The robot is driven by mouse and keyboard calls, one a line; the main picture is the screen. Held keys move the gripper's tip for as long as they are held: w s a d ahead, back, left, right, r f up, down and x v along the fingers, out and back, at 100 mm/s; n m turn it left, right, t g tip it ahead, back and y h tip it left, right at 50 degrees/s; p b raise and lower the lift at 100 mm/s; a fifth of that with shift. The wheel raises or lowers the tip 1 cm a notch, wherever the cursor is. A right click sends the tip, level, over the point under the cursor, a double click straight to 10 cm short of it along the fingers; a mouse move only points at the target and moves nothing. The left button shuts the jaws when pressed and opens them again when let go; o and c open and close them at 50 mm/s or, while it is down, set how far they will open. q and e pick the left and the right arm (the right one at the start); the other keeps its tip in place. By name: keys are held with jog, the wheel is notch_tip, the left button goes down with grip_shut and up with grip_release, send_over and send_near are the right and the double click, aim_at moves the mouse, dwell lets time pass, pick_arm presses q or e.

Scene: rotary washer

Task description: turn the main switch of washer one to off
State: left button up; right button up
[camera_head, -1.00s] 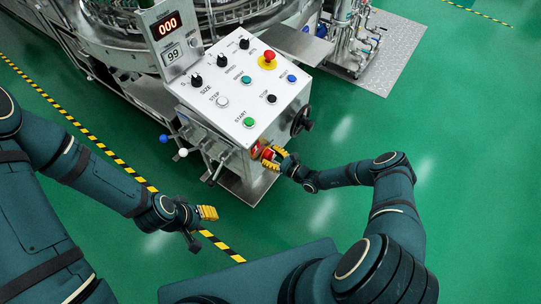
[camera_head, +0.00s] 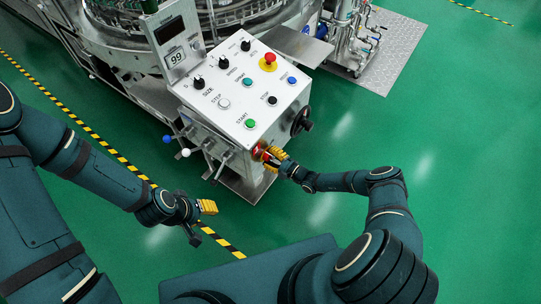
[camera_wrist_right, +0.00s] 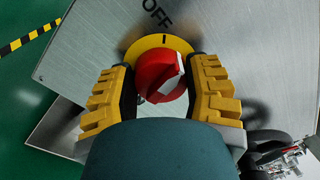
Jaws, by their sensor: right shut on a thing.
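The main switch is a red rotary knob (camera_wrist_right: 158,76) on a round yellow plate (camera_wrist_right: 160,42), on the side of the washer's control box below the panel. In the wrist view the word OFF and a black mark on the plate lie above the knob. My right gripper (camera_head: 270,157) is shut on the knob, with its yellow fingers on both sides of it.
The white sloped panel (camera_head: 243,92) carries several knobs and buttons and a red emergency button (camera_head: 268,61). A black handwheel (camera_head: 302,120) sticks out near my right gripper. Levers (camera_head: 217,165) stick out at the front. The upper display (camera_head: 169,32) is dark. Green floor lies free around.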

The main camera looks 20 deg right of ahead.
jog(key=n+p, duration=0.1)
jog(key=n, duration=0.5)
jog(key=shift+a, duration=0.1)
jog(key=shift+f, duration=0.1)
dwell(0.4)
jog(key=o, duration=1.2)
jog(key=shift+s+d, duration=0.35)
jog(key=v, duration=1.1)
